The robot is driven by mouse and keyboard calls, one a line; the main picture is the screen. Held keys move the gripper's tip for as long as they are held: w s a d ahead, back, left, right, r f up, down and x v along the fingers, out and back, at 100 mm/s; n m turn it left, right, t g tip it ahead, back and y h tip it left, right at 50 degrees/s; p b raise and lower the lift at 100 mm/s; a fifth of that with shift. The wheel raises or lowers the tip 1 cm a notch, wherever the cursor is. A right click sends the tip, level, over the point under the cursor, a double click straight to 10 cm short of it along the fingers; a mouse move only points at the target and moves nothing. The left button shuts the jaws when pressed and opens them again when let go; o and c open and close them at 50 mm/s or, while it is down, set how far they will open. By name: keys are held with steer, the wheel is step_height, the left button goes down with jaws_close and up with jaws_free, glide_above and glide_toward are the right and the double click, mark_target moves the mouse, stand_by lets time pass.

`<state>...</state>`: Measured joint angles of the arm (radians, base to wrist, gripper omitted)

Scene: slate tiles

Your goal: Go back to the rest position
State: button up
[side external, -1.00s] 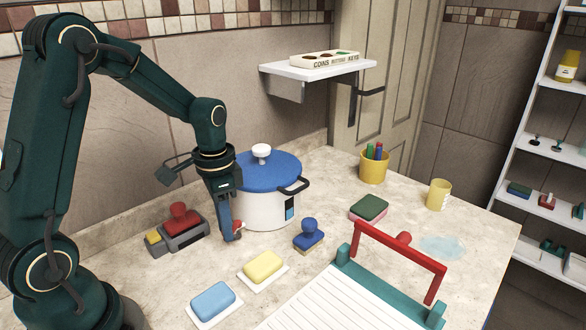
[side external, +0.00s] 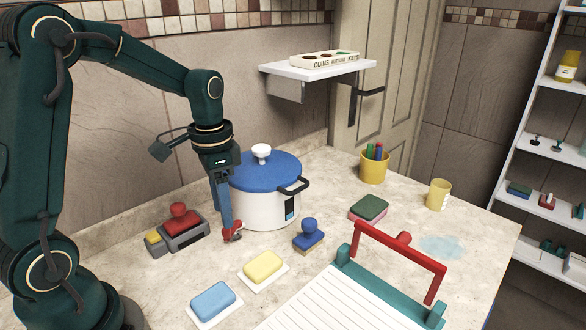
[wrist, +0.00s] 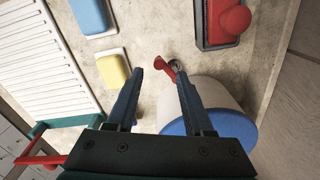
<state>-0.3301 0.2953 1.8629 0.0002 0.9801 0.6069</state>
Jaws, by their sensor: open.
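My gripper (side external: 228,238) points down beside the white pot (side external: 262,208) with the blue lid, low over the counter. In the wrist view my gripper (wrist: 160,74) is open, its two blue fingers apart. Nothing is visibly held.
A red-handled stamp on a grey base (side external: 182,226) stands left of my gripper. A blue stamp (side external: 309,235), yellow soap (side external: 264,266) and blue soap (side external: 213,299) lie in front. A teal rack with a red handle (side external: 400,258) stands front right. A wall shelf (side external: 317,69) hangs above.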

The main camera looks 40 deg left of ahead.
steer(key=shift+r, duration=0.5)
